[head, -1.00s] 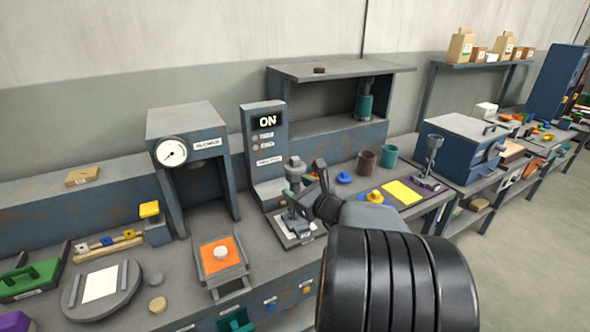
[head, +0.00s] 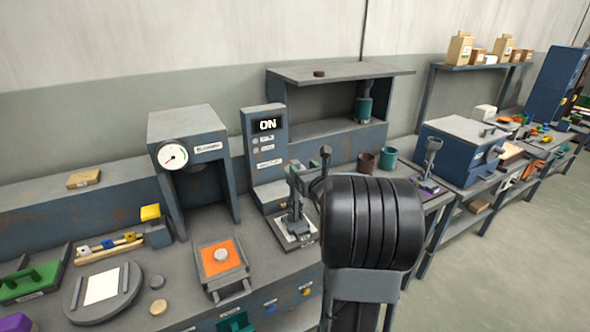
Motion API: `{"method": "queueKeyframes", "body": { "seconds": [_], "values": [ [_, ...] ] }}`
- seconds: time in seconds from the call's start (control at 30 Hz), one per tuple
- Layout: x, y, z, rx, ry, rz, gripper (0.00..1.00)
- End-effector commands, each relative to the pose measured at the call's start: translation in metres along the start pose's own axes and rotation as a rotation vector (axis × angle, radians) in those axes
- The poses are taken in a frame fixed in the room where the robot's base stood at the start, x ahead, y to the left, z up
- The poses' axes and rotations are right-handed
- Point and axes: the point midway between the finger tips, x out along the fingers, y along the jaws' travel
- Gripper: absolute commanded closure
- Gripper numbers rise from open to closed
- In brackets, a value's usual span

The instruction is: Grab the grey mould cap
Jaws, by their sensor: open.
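A small pale grey round piece (head: 221,255) lies on the orange pad of a low metal stand on the bench. I cannot tell whether it is the grey mould cap. A grey fixture with an upright post (head: 295,222) stands on a pale plate in front of the "ON" unit. My gripper (head: 308,178) is open, near the top of this post. My own dark arm hides part of the gripper and the bench to its right. I cannot tell whether the fingers touch anything.
The unit reading "ON" (head: 265,150) stands behind my gripper, with a gauge press (head: 190,130) to its left. A brown cup (head: 366,162) and a teal cup (head: 388,158) stand to the right. A blue box (head: 460,152) is farther right.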

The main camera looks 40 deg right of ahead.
Motion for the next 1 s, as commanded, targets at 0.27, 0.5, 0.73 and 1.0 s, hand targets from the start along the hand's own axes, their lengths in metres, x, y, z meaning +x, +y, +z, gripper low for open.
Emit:
{"method": "queueKeyframes", "body": {
  "seconds": [0.27, 0.5, 0.73, 1.0],
  "values": [
    [0.036, 0.003, 0.001, 0.0, 0.002, 0.002, 0.4],
    [0.044, 0.003, 0.0, -0.001, 0.001, 0.001, 0.4],
    [0.044, 0.002, 0.0, -0.001, 0.001, 0.001, 0.49],
    [0.044, 0.002, 0.0, -0.001, 0.001, 0.001, 0.75]
  ]
}}
